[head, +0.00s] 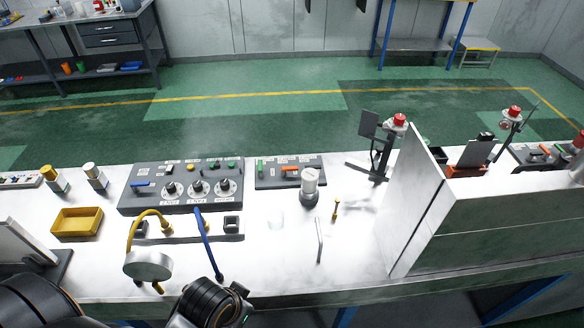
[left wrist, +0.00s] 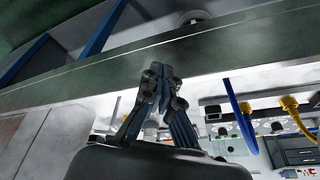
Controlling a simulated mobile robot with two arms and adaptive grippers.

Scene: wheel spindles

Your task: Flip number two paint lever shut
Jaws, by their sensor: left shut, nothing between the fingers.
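A small dark panel (head: 290,172) stands at the back middle of the bench in the head view, with a green lever (head: 260,169) upright at its left and an orange lever (head: 290,169) lying flat. A larger dark panel (head: 185,208) to its left has a blue lever (head: 141,184) lying flat, several dials and small buttons. I cannot read which lever is number two. My left gripper (left wrist: 163,80) is shut and empty by the bench's front edge in the left wrist view, touching none of the levers. My right gripper is out of view.
A yellow hose (head: 150,216) and a blue hose (head: 208,243) rise in front of the larger panel. A white-capped cylinder (head: 310,183) stands before the small panel, with a thin metal rod (head: 319,240) nearer me. A grey partition (head: 420,195) stands to the right.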

